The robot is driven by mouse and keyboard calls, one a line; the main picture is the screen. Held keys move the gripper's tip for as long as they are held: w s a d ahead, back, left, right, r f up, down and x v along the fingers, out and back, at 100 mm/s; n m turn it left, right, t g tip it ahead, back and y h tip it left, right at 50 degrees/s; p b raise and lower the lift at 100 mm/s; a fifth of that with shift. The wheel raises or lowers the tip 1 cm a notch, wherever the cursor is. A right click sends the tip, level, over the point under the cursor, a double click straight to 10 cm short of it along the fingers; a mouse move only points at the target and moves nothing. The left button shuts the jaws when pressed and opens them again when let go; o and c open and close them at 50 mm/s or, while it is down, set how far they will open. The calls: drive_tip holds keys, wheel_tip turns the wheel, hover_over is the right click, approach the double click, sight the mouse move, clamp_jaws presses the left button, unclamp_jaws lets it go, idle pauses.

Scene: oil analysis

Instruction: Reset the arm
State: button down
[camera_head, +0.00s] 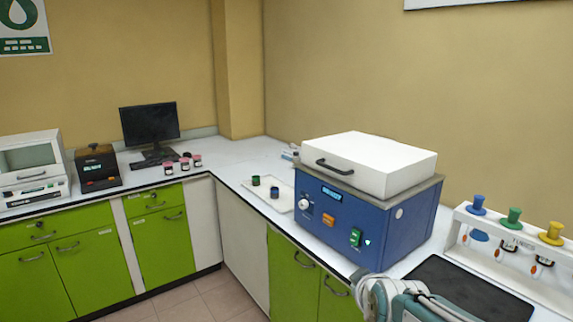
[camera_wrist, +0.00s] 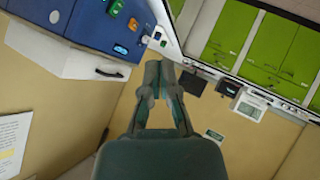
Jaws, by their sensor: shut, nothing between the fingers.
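My gripper (camera_wrist: 161,72) shows in the wrist view with its two fingers together, shut and empty. The wrist view is turned over, with the room upside down. My gripper is in free air there, with the blue machine (camera_wrist: 103,22) and its white lid (camera_wrist: 60,62) to its left. Part of my arm shows at the bottom of the head view, in front of the blue machine (camera_head: 345,225). The fingers cannot be seen in the head view.
The white lid (camera_head: 370,163) tops the machine. A rack (camera_head: 460,215) with coloured knobs and a black mat (camera_head: 465,285) are at right. A monitor (camera_head: 150,123) and instruments line the left counter (camera_head: 130,180).

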drive_tip(key=s+d+m+g, duration=0.1)
drive_tip(key=s+m+g, duration=0.4)
drive_tip(key=s, duration=1.5)
drive_tip(key=shift+f+m, duration=0.4)
drive_tip(key=shift+m, duration=0.7)
